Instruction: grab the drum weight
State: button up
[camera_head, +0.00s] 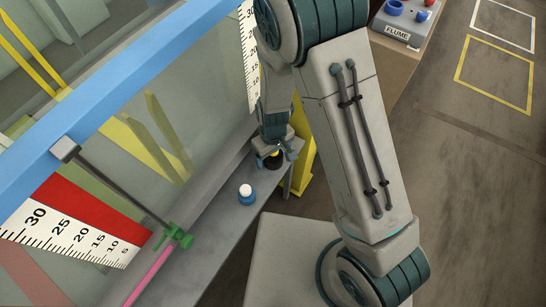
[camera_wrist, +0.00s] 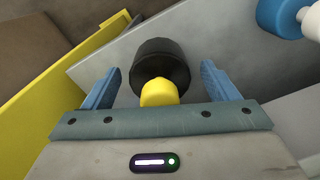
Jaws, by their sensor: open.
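The drum weight is a short black cylinder (camera_wrist: 160,62) with a yellow knob facing the wrist camera. In the wrist view it sits between the two blue fingers of my open gripper (camera_wrist: 160,78), with visible gaps on both sides. In the head view the drum weight (camera_head: 273,162) stands near the end of the grey ledge, partly hidden by my gripper (camera_head: 274,150). My gripper is right over it. How far down the fingers reach beside it cannot be told.
A blue bottle with a white cap (camera_head: 246,194) stands on the ledge nearby; it also shows in the wrist view (camera_wrist: 285,15). A yellow support (camera_head: 301,165) rises beyond the ledge end. The flume's glass wall and blue rail (camera_head: 110,85) run along the left.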

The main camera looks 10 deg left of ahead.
jog(key=c, duration=1.6)
jog(key=shift+r, duration=0.1)
grip_shut()
jog(key=shift+r, duration=0.1)
